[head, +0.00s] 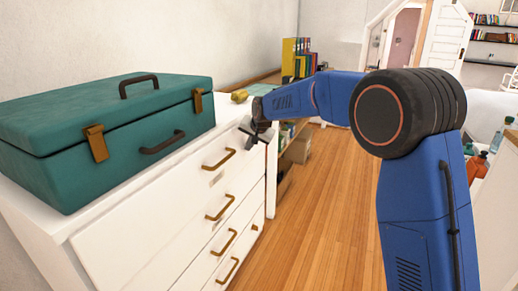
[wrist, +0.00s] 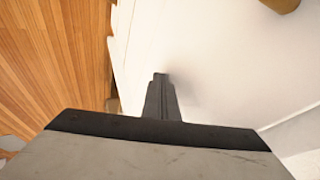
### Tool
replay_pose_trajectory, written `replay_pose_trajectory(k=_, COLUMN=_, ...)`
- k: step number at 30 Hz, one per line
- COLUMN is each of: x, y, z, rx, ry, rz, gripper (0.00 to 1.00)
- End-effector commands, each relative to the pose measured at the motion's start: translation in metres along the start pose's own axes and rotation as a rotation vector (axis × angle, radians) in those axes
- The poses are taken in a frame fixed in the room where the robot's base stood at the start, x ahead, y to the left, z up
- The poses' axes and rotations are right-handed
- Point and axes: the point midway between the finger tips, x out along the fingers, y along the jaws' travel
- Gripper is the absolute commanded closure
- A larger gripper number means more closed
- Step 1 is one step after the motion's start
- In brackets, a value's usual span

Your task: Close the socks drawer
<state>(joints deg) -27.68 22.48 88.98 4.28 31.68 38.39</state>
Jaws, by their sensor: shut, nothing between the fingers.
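The white dresser (head: 150,220) stands at the left, with a stack of drawers with brass handles. The top drawer handle (head: 219,160) has a small label below it; I cannot read it, so I cannot tell which drawer is the socks drawer. The drawer fronts look about flush, with no clear gap in view. My gripper (head: 250,132) is at the dresser's far upper corner, beyond the top handle. In the wrist view, my gripper's fingers (wrist: 160,85) are shut and empty, close against a white surface (wrist: 220,70); whether they touch it is unclear.
A teal case (head: 110,130) sits on the dresser top. Beyond the dresser are a shelf with colourful binders (head: 298,58) and a cardboard box (head: 298,148). Wooden floor (head: 325,200) is open in the middle. A white counter (head: 497,215) with bottles stands at the right.

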Motion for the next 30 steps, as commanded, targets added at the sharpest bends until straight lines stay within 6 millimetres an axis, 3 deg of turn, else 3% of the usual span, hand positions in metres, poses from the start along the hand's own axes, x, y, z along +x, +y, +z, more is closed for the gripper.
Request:
replay_pose_trajectory(k=12, x=0.01, y=-0.02, z=-0.001, rx=0.0, ry=0.001, rz=-0.001, gripper=1.0)
replay_pose_trajectory(k=30, x=0.008, y=-0.017, z=-0.004, rx=0.0, ry=0.005, rz=-0.006, gripper=1.0)
